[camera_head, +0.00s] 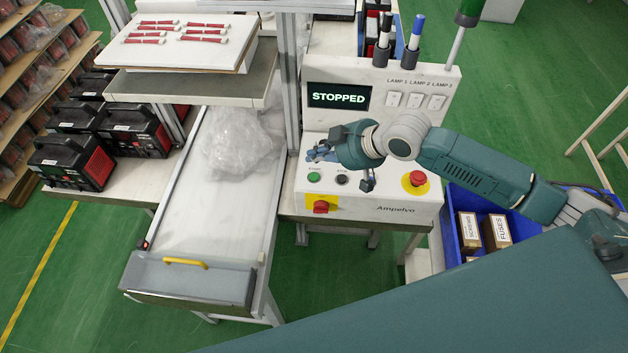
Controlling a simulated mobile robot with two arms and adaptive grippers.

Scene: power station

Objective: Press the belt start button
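My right gripper (318,153) is over the panel's left part, just above the green button in the picture. I see no clear contact with the button. Its fingers are small and partly hidden, so I cannot tell their opening. My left gripper is not in view.
A red switch (321,206) on a yellow plate is on the box front. Lamp switches (414,100) and a signal post (469,12) are behind my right arm. A clear plastic bag (238,145) lies on the belt. A blue bin (463,225) with boxes stands at right.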

